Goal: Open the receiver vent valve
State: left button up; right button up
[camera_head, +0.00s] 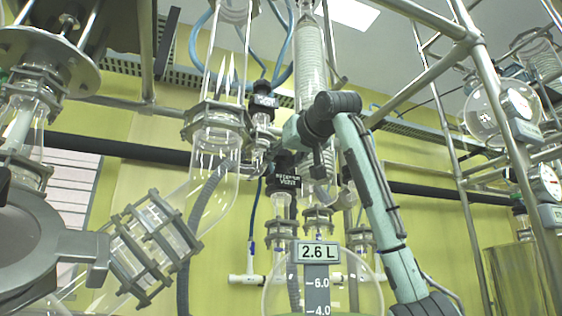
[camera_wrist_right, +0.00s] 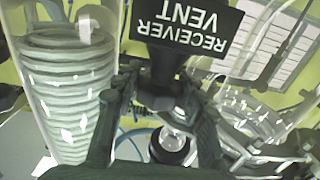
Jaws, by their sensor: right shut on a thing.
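The receiver vent valve has a black label plate (camera_wrist_right: 188,22) reading "RECEIVER VENT", upside down in the right wrist view. The same label (camera_head: 284,181) shows small near the middle of the head view, above the glass receiver (camera_head: 348,294) marked 2.6 L. My right gripper (camera_wrist_right: 160,98) is shut on the dark valve part just below the label, one finger on each side. In the head view my right arm reaches up from the lower right and bends over to the valve. The fingertips there are small and partly hidden. My left gripper is not in view.
A coiled glass condenser (camera_wrist_right: 68,85) stands close beside my right gripper. Glass columns (camera_head: 217,130) and a clamped slanting joint (camera_head: 150,245) fill the left.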

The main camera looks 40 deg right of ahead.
jog(key=n+y, duration=0.2)
jog(key=y, duration=0.1)
jog(key=n+y+p, duration=0.1)
jog(key=n+y, duration=0.1)
jog(key=y, duration=0.1)
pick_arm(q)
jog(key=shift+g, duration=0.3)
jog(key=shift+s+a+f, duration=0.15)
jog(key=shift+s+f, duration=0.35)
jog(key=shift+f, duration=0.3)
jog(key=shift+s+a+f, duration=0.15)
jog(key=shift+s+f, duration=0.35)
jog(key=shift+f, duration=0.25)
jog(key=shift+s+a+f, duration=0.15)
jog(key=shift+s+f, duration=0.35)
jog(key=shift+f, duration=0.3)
pick_arm(e)
jog(key=shift+n+y, duration=0.9)
jog(key=shift+y, duration=0.6)
jog(key=shift+g+y, duration=0.3)
jog(key=o, duration=0.9)
